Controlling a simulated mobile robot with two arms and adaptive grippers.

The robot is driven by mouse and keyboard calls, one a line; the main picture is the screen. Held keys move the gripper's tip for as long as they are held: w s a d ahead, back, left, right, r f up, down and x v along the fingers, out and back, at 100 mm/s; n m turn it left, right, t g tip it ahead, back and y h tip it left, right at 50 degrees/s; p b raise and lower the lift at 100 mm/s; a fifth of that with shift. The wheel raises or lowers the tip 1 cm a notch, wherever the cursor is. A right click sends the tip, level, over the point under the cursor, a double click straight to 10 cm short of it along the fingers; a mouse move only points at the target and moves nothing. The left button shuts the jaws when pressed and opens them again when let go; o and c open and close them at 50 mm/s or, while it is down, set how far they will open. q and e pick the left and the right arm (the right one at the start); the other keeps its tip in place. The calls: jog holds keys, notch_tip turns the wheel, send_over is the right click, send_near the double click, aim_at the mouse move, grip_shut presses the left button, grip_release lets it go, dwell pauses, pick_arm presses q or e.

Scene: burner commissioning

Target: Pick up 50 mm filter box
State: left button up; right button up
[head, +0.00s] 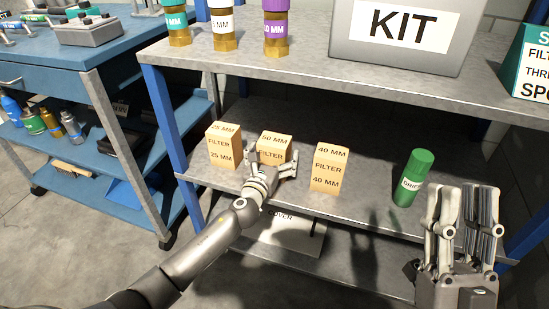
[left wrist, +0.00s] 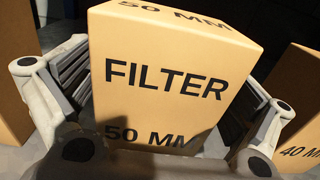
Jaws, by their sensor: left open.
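The 50 mm filter box (head: 274,141) is a tan box standing on the middle shelf between two similar boxes. My left gripper (head: 271,162) is open at the front of it, with one finger to each side. In the left wrist view the 50 mm filter box (left wrist: 170,75) fills the middle, between the open fingers of my left gripper (left wrist: 165,95). I cannot tell whether the fingers touch its sides. My right gripper (head: 462,215) is raised at the right, away from the boxes; its fingers point up and nothing shows between them.
The 25 mm filter box (head: 223,146) stands close on the left and the 40 mm filter box (head: 329,168) on the right. A green canister (head: 413,178) stands further right. The upper shelf (head: 330,80) overhangs behind, holding a kit box (head: 400,35) and several brown bottles.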

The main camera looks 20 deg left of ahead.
pick_arm(q)
jog(key=shift+c, duration=0.4)
jog(key=c, duration=1.2)
jog(key=shift+o, duration=0.2)
jog(key=shift+r, duration=0.1)
